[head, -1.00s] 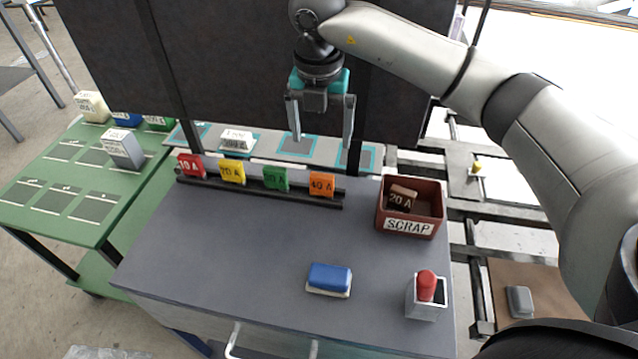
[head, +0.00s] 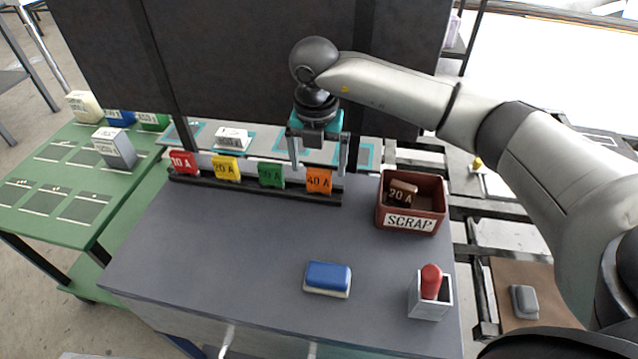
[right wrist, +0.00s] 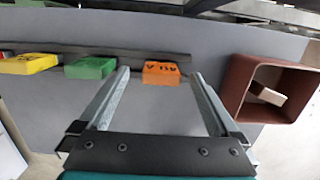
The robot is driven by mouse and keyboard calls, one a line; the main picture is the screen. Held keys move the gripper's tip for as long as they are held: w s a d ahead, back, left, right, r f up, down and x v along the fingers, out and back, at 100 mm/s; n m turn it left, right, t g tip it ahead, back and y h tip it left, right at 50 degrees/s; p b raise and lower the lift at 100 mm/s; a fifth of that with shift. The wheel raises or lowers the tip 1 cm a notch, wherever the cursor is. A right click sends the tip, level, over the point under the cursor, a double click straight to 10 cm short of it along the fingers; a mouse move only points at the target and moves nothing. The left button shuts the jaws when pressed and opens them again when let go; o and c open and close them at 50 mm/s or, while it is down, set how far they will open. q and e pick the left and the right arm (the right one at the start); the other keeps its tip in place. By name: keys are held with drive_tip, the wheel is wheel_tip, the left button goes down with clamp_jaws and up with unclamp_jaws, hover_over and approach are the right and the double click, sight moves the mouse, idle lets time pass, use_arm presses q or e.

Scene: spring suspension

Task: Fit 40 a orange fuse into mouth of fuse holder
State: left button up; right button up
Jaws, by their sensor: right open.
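The orange 40 A fuse (head: 319,180) stands upright at the right end of a dark rack (head: 250,194) at the back of the grey table. My right gripper (head: 319,170) is open, pointing down, with its fingers at either side of the fuse's upper part or just above it; contact cannot be told. In the right wrist view the orange fuse (right wrist: 161,73) sits between the open fingertips (right wrist: 160,73), with gaps on both sides. I cannot make out a fuse holder with a clear mouth. My left gripper is not in view.
Green (head: 271,175), yellow (head: 226,168) and red (head: 183,162) fuses stand left in the rack. A SCRAP box (head: 437,214) with a brown 20 A block (head: 402,193) stands right. A blue-topped block (head: 328,278) and a grey box with a red top (head: 430,300) stand in front.

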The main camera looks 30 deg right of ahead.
sight(319, 172)
drive_tip(key=shift+s+f+b, duration=0.25)
drive_tip(key=shift+f+b, duration=0.1)
drive_tip(key=shift+f, duration=0.65)
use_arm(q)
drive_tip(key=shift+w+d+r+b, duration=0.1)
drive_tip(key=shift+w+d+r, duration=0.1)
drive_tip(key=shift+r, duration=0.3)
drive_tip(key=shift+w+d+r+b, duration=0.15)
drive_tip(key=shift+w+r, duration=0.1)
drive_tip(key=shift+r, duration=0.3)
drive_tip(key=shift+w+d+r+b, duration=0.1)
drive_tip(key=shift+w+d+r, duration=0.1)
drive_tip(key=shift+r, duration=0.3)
use_arm(e)
drive_tip(key=shift+w+f, duration=0.15)
drive_tip(key=shift+f, duration=0.85)
drive_tip(key=shift+c, duration=0.3)
drive_tip(key=c, duration=1.4)
